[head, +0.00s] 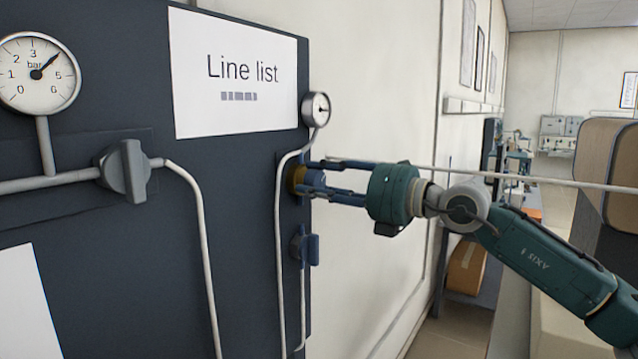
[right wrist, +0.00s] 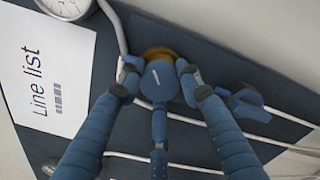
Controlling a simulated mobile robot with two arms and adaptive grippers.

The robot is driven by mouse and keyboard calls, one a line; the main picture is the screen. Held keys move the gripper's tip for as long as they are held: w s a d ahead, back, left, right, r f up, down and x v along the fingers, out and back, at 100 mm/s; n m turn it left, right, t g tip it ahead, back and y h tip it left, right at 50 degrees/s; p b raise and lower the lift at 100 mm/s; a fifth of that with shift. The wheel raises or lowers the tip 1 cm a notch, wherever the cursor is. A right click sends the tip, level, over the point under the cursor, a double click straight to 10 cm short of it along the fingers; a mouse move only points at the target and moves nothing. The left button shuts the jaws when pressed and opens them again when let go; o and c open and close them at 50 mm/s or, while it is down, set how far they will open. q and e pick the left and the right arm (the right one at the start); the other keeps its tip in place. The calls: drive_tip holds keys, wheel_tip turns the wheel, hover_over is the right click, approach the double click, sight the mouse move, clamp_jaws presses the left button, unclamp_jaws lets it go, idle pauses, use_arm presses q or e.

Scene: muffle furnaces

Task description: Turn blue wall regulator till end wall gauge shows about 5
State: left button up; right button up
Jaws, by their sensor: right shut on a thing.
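The blue wall regulator (head: 314,180), a round blue knob with a brass-coloured collar (head: 297,180), sits at the right edge of the dark panel. My right gripper (head: 322,178) reaches it from the right and is shut on it. In the right wrist view, the blue fingers surround the blue knob (right wrist: 160,82) in front of the collar (right wrist: 160,52). The end wall gauge (head: 317,109) is small and round, above the regulator; its numbers are too small to read. In the right wrist view this gauge (right wrist: 66,6) is cut off at the top. My left gripper is out of view.
A large bar gauge (head: 38,75) reads about 4 at the left, with a grey valve knob (head: 126,171) below. A blue valve handle (head: 307,249) sits under the regulator. White pipes run along the panel (head: 250,240). A "Line list" sheet (head: 235,75) hangs above.

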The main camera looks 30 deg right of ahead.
sight(320, 182)
drive_tip(key=o, duration=1.1)
drive_tip(key=shift+w+a+f, duration=0.1)
drive_tip(key=shift+f, duration=0.05)
drive_tip(key=shift+o, duration=0.2)
drive_tip(key=shift+s+a, duration=0.1)
drive_tip(key=shift+s, duration=0.6)
drive_tip(key=v, duration=0.4)
drive_tip(key=shift+d, duration=0.45)
drive_tip(key=shift+v, duration=1)
